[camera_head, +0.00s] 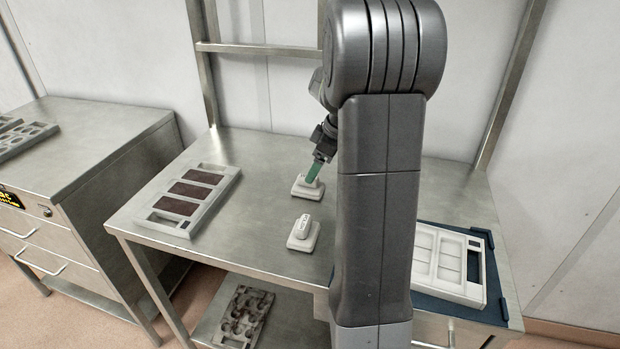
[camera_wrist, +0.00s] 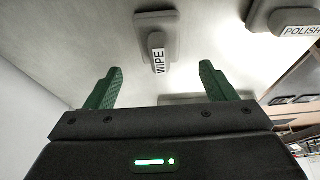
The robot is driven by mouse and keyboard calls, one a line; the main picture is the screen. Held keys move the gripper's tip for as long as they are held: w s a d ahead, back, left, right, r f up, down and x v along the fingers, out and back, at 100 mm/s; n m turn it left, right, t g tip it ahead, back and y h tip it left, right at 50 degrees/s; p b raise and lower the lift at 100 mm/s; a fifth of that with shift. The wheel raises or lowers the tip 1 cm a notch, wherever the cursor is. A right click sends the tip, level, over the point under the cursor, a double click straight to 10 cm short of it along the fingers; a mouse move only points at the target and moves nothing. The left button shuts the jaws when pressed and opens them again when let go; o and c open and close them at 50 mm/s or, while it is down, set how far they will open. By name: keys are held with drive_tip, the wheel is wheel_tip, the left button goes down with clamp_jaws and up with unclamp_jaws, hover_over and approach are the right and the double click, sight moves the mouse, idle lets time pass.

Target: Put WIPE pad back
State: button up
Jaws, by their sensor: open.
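The WIPE pad (camera_wrist: 157,22) is a pale grey block with a raised, labelled handle. In the wrist view it is upper centre, its handle between my two green fingers with a gap on each side. My gripper (camera_wrist: 160,70) is open and empty. In the head view my gripper (camera_head: 315,170) points down at the farther pale pad (camera_head: 306,191) on the steel table; its label is hidden there. By position this looks like the WIPE pad. I cannot tell whether the fingertips have reached the handle's height.
A POLISH pad (camera_wrist: 262,18) sits close by; the nearer pad (camera_head: 302,242) in the head view looks like it. A tray with dark red cavities (camera_head: 222,173) lies left. A white tray (camera_head: 470,291) lies on a blue mat (camera_head: 488,314) at right. The table's back left is clear.

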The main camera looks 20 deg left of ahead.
drive_tip(key=v, duration=0.5)
